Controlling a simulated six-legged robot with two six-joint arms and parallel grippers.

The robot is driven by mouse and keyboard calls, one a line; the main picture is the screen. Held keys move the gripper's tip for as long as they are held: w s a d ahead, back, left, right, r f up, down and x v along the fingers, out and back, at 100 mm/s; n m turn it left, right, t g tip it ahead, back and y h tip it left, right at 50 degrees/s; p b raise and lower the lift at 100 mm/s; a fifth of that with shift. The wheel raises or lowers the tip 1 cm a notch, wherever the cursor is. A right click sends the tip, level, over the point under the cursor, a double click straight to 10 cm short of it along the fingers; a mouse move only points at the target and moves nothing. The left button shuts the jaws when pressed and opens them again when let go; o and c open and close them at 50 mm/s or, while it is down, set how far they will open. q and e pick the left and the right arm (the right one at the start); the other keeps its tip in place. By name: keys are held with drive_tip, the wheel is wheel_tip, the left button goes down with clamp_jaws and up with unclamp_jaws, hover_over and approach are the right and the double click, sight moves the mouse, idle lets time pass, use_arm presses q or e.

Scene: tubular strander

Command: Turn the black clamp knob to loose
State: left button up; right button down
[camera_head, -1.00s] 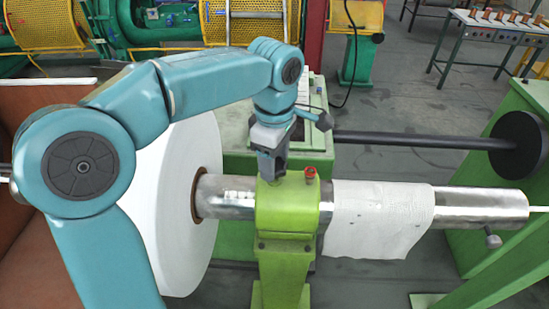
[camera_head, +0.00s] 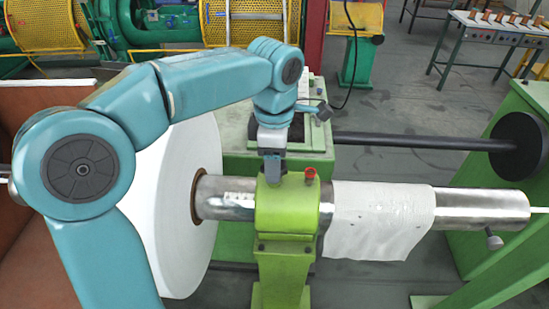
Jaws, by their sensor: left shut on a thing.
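My left gripper (camera_head: 271,178) points down onto the top of the green clamp (camera_head: 285,212) that sits around the steel shaft (camera_head: 478,203). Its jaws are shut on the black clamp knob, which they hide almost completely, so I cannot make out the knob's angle. A small red knob (camera_head: 310,173) stands upright on the same clamp, just right of the jaws and apart from them. My right gripper is not in view.
A large white reel (camera_head: 178,220) is on the shaft left of the clamp, under my left arm. A white cloth (camera_head: 375,222) hangs over the shaft to the right. Behind runs a black bar with a round black end (camera_head: 518,146). Green frames stand at right.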

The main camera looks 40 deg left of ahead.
use_arm(q)
drive_tip(key=shift+f, duration=0.1)
drive_tip(key=o, duration=1)
drive_tip(key=shift+o, duration=0.2)
wheel_tip(320, 180, up, 16)
drive_tip(key=p, duration=0.2)
drive_tip(key=shift+r, duration=0.2)
